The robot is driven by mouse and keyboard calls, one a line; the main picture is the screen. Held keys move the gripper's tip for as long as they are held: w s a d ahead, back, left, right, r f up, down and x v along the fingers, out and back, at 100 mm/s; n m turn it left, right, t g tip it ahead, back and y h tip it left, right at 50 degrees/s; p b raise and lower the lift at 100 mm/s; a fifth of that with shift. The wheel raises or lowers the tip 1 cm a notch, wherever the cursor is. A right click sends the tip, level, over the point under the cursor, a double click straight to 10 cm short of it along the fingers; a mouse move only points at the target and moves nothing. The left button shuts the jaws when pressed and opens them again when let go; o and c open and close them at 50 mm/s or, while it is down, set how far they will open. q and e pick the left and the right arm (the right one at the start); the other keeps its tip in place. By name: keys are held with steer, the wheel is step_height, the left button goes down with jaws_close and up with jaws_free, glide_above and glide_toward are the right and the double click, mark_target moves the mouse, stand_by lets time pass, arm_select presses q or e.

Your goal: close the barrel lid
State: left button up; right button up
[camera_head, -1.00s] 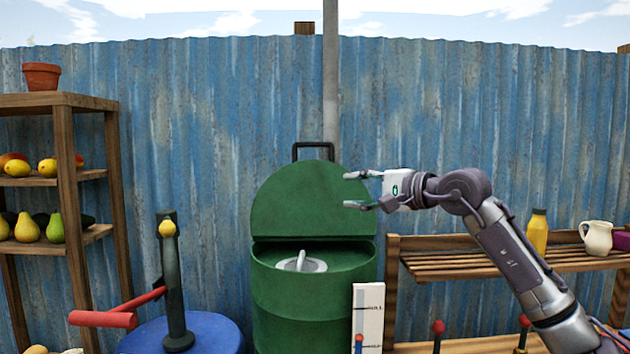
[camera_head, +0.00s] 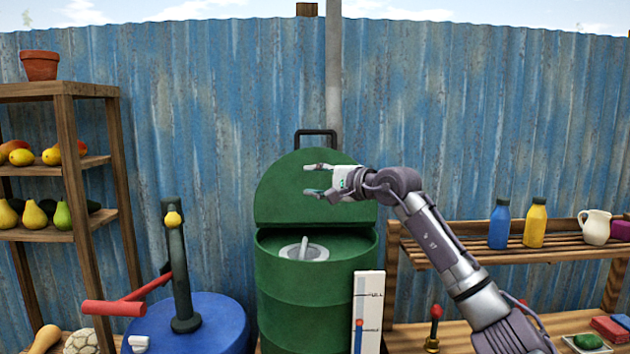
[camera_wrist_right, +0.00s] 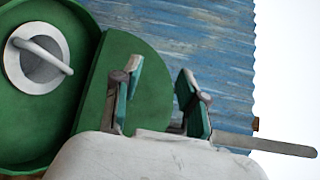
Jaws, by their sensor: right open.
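The green barrel (camera_head: 300,295) stands in the middle of the head view against the fence. Its half-round lid (camera_head: 290,190) stands up at the back, open, with a black handle (camera_head: 316,133) on top. A grey ring with a bar (camera_head: 304,252) shows inside the barrel's top. My right gripper (camera_head: 308,180) is open and empty, in front of the raised lid in the head view. In the right wrist view the two fingers (camera_wrist_right: 162,95) are apart, with the lid (camera_wrist_right: 140,85) behind the left finger. I cannot tell whether they touch. My left gripper is out of view.
A blue drum (camera_head: 215,330) with a red-handled dark post (camera_head: 180,270) stands left of the barrel. A white gauge board (camera_head: 368,310) is at its front right. Wooden shelves with fruit (camera_head: 70,150) and bottles (camera_head: 450,250) flank it. A corrugated fence (camera_head: 220,100) closes the back.

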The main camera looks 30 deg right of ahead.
jaws_close()
jaws_free()
stand_by(0.4)
steer(key=v, duration=1.2)
